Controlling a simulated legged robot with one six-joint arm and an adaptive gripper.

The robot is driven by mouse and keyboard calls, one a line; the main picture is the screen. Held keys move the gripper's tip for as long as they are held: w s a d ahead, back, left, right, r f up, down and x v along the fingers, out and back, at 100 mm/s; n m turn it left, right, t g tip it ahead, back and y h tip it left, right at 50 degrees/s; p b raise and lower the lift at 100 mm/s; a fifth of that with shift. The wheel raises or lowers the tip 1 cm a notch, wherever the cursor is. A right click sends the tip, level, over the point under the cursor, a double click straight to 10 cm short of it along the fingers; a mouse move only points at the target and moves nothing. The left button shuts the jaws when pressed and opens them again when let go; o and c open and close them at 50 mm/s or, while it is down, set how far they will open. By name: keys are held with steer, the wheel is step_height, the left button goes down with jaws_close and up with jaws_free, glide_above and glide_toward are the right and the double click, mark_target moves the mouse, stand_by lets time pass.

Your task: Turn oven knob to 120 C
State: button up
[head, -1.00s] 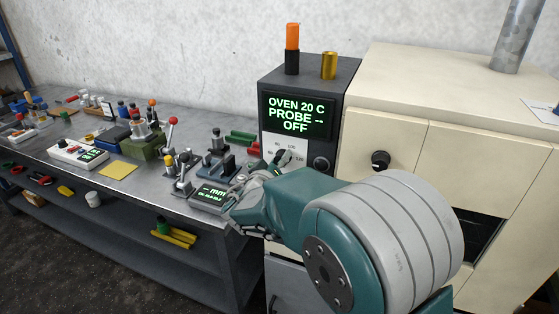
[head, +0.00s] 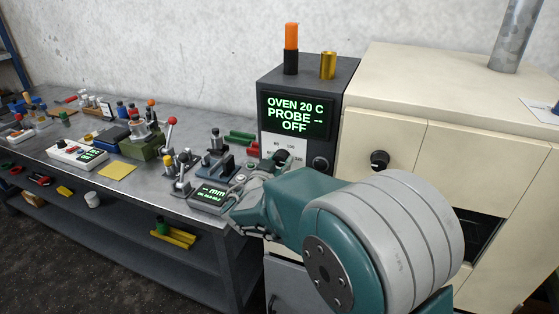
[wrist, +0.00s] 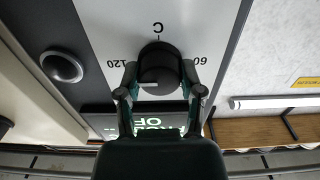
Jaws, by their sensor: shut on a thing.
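The black oven knob (wrist: 158,62) sits on a white dial plate in the wrist view, which is upside down. The dial plate (wrist: 112,28) shows 120 at left, 60 at right and a C. My gripper (wrist: 160,82) has its two fingers on either side of the knob, shut on it. A pale mark on the knob faces the display side; its exact reading is unclear. In the head view my gripper (head: 263,172) is at the dial, partly covering it, and the knob (head: 282,156) shows above it. The oven display (head: 296,115) reads OVEN 20 C, PROBE --, OFF.
A second black knob (head: 320,163) is right of the dial. The cream oven cabinet (head: 390,125) stands at right with its own black knob (head: 379,160). The metal bench (head: 60,135) at left carries several tools. An orange-topped item (head: 291,45) and brass cylinder (head: 328,65) stand on top.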

steer(key=shift+f, duration=0.3)
steer(key=o, duration=1.2)
steer(key=shift+a, duration=0.1)
steer(key=shift+c, duration=0.2)
steer(key=shift+r, duration=0.1)
steer(key=shift+r, duration=0.1)
steer(key=v, duration=1.2)
steer(key=shift+w+a, duration=0.1)
